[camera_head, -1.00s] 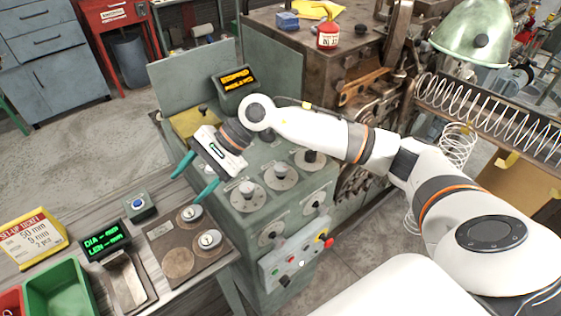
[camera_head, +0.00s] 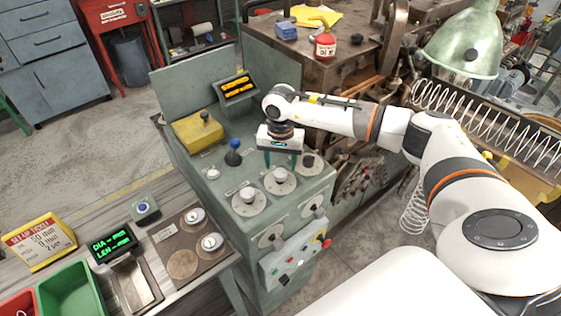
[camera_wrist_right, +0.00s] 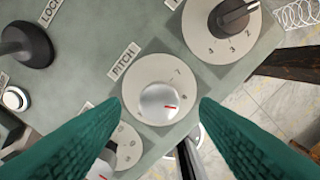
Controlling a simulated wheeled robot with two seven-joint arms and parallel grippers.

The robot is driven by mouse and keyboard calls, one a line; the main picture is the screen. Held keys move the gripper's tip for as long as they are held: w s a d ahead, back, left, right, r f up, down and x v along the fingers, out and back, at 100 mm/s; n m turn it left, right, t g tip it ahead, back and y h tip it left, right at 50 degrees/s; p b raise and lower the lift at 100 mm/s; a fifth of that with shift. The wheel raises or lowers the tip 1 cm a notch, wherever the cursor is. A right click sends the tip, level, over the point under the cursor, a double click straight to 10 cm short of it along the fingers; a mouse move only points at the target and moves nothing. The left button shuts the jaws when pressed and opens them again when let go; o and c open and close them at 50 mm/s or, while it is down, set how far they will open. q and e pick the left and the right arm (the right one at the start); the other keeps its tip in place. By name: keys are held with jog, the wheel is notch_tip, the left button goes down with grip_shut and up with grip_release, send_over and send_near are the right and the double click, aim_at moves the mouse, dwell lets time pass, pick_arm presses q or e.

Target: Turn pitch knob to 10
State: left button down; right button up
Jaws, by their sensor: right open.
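The pitch knob (camera_wrist_right: 158,102) is a round silver knob with a red mark, on a pale round dial beside a PITCH label (camera_wrist_right: 124,61). The red mark points to the right in the right wrist view; the dial's numbers are hard to read. In the head view the knob (camera_head: 280,175) sits on the green control panel's sloping top. My right gripper (camera_head: 282,160) points down over it, open and empty. In the right wrist view its green fingers (camera_wrist_right: 160,102) stand apart on either side of the knob. I cannot tell if they touch it. My left gripper is not in view.
A dial with a dark pointer knob (camera_wrist_right: 232,18) and another silver knob (camera_head: 247,194) flank the pitch dial. A blue-topped lever (camera_head: 233,152) stands to the left. A lit display (camera_head: 237,87) is behind. A set-up ticket (camera_head: 39,241) stands on the bench.

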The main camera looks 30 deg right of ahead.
aim_at(280, 171)
jog(key=shift+f+p, duration=0.4)
jog(key=shift+f, duration=1.1)
jog(key=shift+c, duration=0.5)
jog(key=c, duration=0.9)
